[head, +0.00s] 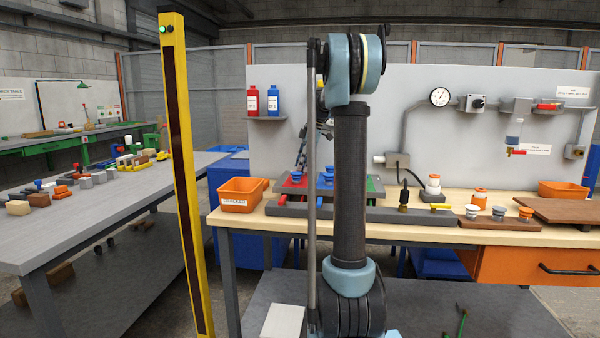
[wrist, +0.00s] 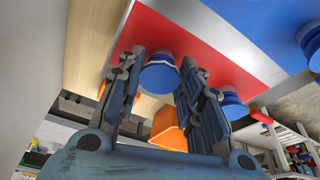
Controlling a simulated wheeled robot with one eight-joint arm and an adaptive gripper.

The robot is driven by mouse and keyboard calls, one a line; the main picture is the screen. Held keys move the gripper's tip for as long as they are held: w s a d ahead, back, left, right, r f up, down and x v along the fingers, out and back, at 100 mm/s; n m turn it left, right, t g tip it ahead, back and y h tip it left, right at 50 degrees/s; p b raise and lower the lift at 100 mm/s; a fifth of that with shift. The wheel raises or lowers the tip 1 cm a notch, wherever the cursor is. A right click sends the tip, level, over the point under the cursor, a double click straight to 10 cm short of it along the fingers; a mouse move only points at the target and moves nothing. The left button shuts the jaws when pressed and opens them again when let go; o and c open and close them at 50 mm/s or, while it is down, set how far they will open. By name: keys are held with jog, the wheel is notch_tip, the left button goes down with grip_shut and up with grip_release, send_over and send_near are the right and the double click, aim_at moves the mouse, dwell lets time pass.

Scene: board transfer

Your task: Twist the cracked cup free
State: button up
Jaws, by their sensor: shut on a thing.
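My gripper (wrist: 161,60) is shut on a blue cup (wrist: 160,77) with a pale band, one finger on each side of it. The cup is at the red strip (wrist: 165,38) of a red-and-grey board; I cannot tell whether it is still attached. No crack shows on the side I see. A second blue cup (wrist: 232,106) is at the strip just right of the fingers, and another blue one is at the top right (wrist: 312,45). In the head view blue cups (head: 327,179) show by the red part (head: 291,187), partly behind my arm; my gripper tips are hard to make out.
An orange bin (head: 240,196) stands left of the board on the wooden bench (head: 237,218). Several small cups (head: 498,213) stand on a brown board at the right. A yellow post (head: 183,170) rises at the left. Red (head: 253,101) and blue (head: 273,101) bottles sit on a shelf.

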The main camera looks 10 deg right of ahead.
jog(key=shift+w+n+g, duration=0.15)
jog(key=shift+n+g, duration=0.15)
jog(key=shift+n, duration=0.8)
jog(key=o, duration=1)
jog(key=shift+o, duration=0.2)
